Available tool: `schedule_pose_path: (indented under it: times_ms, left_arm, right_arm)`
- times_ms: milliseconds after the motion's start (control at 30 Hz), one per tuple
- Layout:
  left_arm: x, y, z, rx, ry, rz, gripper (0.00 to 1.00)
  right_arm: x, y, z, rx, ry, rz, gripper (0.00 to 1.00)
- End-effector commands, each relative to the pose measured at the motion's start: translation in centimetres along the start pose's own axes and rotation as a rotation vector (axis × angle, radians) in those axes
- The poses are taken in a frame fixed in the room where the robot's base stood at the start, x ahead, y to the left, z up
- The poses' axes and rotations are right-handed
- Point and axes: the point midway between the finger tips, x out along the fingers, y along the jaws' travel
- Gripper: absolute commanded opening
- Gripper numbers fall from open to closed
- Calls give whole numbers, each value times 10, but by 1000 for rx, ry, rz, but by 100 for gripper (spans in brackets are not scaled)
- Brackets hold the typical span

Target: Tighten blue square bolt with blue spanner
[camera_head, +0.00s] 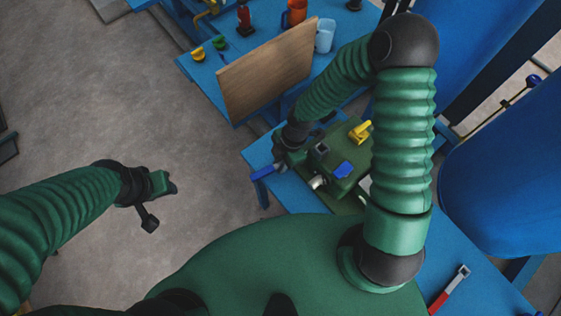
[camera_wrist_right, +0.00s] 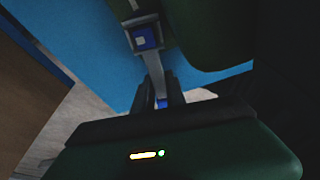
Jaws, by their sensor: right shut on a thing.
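In the right wrist view, my right gripper (camera_wrist_right: 155,92) is shut on the grey shaft of the blue spanner (camera_wrist_right: 154,72). The spanner's open head surrounds a blue square bolt (camera_wrist_right: 146,39); whether it is fully seated I cannot tell. In the head view, my right gripper (camera_head: 290,152) is at the left side of a green machine block (camera_head: 345,190), partly hidden by my arm. The spanner's blue handle (camera_head: 262,172) sticks out to its left. The bolt is not clearly seen there. My left gripper (camera_head: 156,197) hangs over bare floor, away from the table; its jaw opening is unclear.
A yellow valve handle (camera_head: 360,131) and a blue handle (camera_head: 344,170) sit on the block. A red spanner (camera_head: 449,291) lies on the blue table at the lower right. A wooden board (camera_head: 268,73) stands behind. A blue tank (camera_head: 515,170) is at the right.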

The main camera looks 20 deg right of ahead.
Motion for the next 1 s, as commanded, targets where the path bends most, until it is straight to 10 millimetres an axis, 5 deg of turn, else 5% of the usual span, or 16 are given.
schedule_pose_path:
  times_ms: [233, 267, 433, 767, 1000]
  left_arm:
    - [5, 0, 1, 0, 0, 0, 43]
    - [4, 0, 1, 0, 0, 0, 43]
    - [4, 0, 1, 0, 0, 0, 43]
    - [2, 0, 1, 0, 0, 0, 43]
    - [-13, 0, -3, 0, 0, 0, 43]
  right_arm:
    - [7, 0, 2, 0, 0, 0, 0]
    - [6, 0, 1, 0, 0, 0, 20]
    - [5, 0, 1, 0, 0, 0, 41]
    - [2, 0, 1, 0, 0, 0, 41]
    - [-49, 1, 1, 3, -1, 5, 41]
